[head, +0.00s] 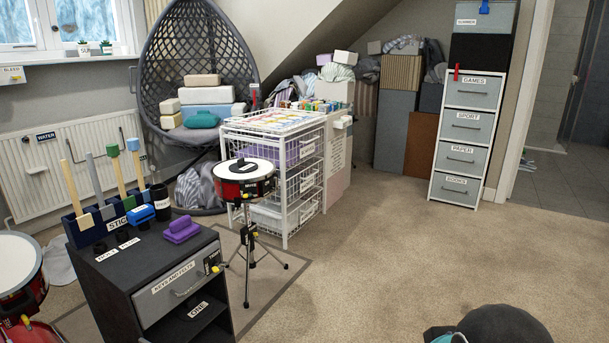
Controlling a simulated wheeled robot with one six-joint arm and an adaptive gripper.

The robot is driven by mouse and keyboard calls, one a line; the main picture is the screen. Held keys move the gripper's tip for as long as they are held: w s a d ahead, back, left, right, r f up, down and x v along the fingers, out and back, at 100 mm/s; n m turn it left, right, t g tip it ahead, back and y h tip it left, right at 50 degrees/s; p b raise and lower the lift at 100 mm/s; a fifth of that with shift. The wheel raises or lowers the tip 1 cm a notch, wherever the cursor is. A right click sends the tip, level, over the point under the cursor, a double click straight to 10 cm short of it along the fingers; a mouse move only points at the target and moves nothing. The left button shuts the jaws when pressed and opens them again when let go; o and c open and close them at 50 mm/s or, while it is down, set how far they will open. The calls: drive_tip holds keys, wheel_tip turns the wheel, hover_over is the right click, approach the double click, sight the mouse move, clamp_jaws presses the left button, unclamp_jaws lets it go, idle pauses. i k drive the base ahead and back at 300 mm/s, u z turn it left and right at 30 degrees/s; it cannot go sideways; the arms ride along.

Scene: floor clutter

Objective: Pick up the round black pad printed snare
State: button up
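A red snare drum (243,188) with a white head stands on a black tripod stand near the middle left. My gripper is not clearly in view.
A dark cabinet (112,282) with a stick rack and purple block stands left of the drum. A white wire-basket unit (284,212) stands close behind it. A dark rounded shape (505,325) sits at the bottom right. Carpet (390,255) is clear right of the drum.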

sight(242, 166)
drive_tip(key=z, duration=0.75)
drive_tip(key=i, duration=1.45)
drive_tip(key=u, duration=1.35)
drive_tip(key=i, duration=0.85)
drive_tip(key=u, duration=0.8)
